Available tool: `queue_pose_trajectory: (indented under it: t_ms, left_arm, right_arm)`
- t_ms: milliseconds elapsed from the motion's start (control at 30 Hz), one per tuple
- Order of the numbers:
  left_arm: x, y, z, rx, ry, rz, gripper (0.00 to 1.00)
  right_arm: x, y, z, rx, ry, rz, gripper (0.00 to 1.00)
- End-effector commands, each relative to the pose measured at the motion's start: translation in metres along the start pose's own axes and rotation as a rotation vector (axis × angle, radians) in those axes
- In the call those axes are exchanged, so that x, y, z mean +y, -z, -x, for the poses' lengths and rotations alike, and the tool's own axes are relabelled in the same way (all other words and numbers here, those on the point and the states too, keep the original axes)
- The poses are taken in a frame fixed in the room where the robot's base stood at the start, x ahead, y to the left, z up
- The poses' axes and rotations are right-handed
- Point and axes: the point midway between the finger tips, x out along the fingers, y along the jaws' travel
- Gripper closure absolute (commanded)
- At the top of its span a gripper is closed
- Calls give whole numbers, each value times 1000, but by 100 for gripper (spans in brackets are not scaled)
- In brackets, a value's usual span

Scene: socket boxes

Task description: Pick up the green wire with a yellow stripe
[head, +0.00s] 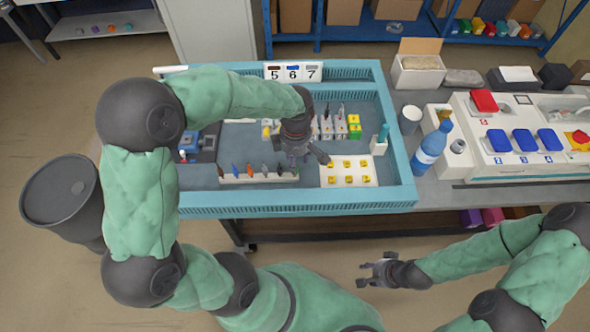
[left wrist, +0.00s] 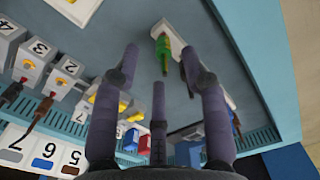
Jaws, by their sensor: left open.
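The green wire with a yellow stripe (left wrist: 163,50) shows in the left wrist view at the end of a white rack (left wrist: 182,45). In the head view the rack (head: 230,181) stands at the front of the blue tray, and I cannot make out the green wire there, near my gripper. My left gripper (head: 308,158) is open above the rack's right end; its dark fingers (left wrist: 157,75) show in the left wrist view, apart from the wire and with nothing between them. My right gripper (head: 367,272) looks open and empty, in front of the table.
A white plate with yellow pieces (head: 348,184) lies right of the rack. Numbered socket boxes (left wrist: 35,50) stand behind, by a 5-6-7 sign (head: 293,72). Raised tray walls (head: 400,180) surround the area. A blue bottle (head: 431,150) stands right of the tray.

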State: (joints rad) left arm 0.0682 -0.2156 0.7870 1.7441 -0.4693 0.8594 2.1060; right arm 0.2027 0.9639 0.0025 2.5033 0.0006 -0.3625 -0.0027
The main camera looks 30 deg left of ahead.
Motion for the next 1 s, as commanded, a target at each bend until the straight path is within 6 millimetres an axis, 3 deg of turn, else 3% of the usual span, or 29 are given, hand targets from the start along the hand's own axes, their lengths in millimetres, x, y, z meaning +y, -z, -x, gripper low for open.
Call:
queue_pose_trajectory:
  t_ms: [167, 433, 700, 867, 1000]
  left_arm:
    - [-1, 0, -12, -1, 0, 1, 55]
    - [-4, 1, -48, 0, 1, -1, 55]
    - [-3, 1, -52, -1, -1, 0, 55]
    - [-3, 1, -51, -1, -1, 0, 96]
    - [-3, 1, -51, -1, -1, 0, 99]
  right_arm:
    - [2, 0, -5, 0, 0, 0, 60]
    - [6, 1, -18, 0, 0, 0, 60]
    - [6, 1, -17, 0, 0, 0, 60]
    - [6, 1, -17, 0, 0, 0, 60]
    - [6, 1, -17, 0, 0, 0, 60]
